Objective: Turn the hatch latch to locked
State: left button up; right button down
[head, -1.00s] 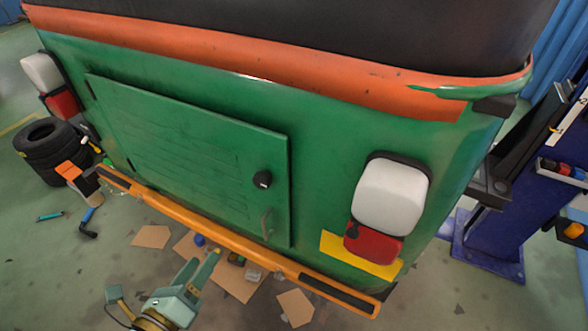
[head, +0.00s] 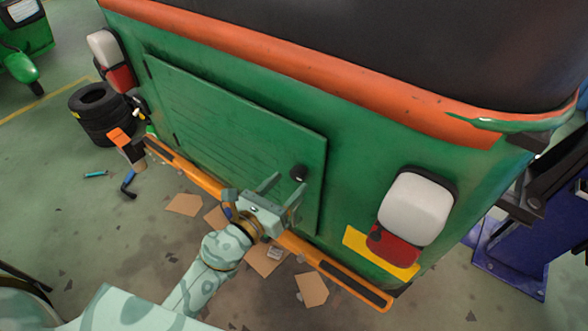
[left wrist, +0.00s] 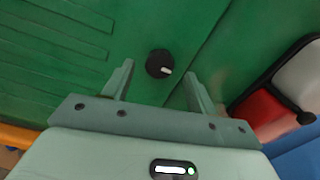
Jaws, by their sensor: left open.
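The hatch (head: 235,125) is a green panel with pressed slats on the back of the green rickshaw, and it looks closed. Its latch (head: 299,173) is a small black round knob near the hatch's right edge. In the left wrist view the latch (left wrist: 160,64) shows a white mark pointing to the lower right. My left gripper (head: 285,188) is open and empty, just in front of and below the latch. In the left wrist view its fingers (left wrist: 158,85) stand on either side below the knob, apart from it. My right gripper is not in view.
An orange bumper (head: 205,180) runs below the hatch. A white and red tail lamp (head: 408,208) and a yellow plate (head: 360,243) are at the right. A blue lift post (head: 515,250) stands farther right. Tyres (head: 98,112) and cardboard scraps (head: 312,289) lie on the floor.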

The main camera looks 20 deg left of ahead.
aim_at(295, 177)
pick_arm(q)
jog(key=shift+x, duration=1.75)
jog(key=c, duration=1)
